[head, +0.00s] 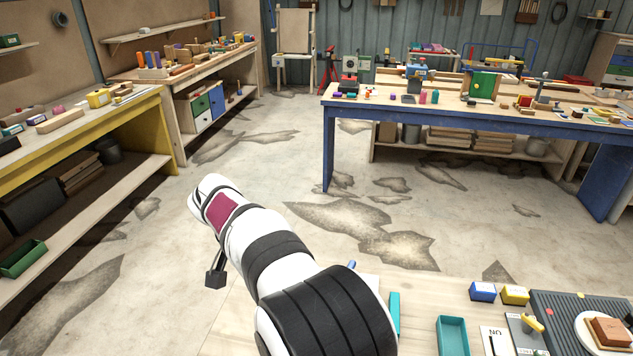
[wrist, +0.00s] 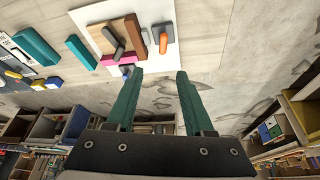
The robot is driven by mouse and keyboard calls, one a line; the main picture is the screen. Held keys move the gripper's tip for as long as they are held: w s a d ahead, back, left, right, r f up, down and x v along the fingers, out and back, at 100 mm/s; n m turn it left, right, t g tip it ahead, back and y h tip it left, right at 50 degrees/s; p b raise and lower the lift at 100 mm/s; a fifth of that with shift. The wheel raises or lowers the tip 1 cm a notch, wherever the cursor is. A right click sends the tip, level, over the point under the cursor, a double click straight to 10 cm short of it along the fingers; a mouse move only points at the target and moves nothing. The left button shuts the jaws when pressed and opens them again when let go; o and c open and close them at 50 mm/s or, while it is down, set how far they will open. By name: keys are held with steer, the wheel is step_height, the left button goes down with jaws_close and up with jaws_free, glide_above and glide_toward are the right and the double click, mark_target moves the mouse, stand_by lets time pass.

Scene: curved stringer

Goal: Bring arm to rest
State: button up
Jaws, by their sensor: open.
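My gripper (wrist: 160,72) shows in the wrist view with its two green fingers apart and nothing between them. In the head view my white and black arm stretches out to the left, beyond the near worktable (head: 420,290), and the fingers cannot be made out there. In the wrist view the worktable's top lies ahead of the fingers. A white board (wrist: 160,20) on it carries a wood and brown block (wrist: 120,38) with a dark handle-like piece, and an orange-handled tool (wrist: 163,42).
On the near table are a blue box (head: 483,291), a yellow box (head: 515,295), a teal tray (head: 453,336) and a dark ribbed mat (head: 570,306) with a white plate (head: 591,339) bearing a brown block. Benches stand left and behind. The floor between is clear.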

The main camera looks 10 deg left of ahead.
steer(key=s+d+r+m+g, duration=0.1)
steer(key=s+d+r, duration=0.3)
steer(key=d, duration=0.5)
steer(key=s+d+r+g, duration=0.1)
steer(key=s+d+g, duration=0.1)
steer(key=s+d, duration=0.6)
steer(key=s+d+f+y, duration=0.1)
steer(key=s+d, duration=0.2)
steer(key=s, duration=0.3)
steer(key=s+d+f+m+g+y, duration=0.1)
steer(key=s+d, duration=0.1)
steer(key=s, duration=0.4)
steer(key=s+d+f+y, duration=0.1)
steer(key=s+d, duration=0.2)
steer(key=s, duration=0.3)
steer(key=shift+d+f, duration=0.35)
steer(key=shift+f, duration=0.05)
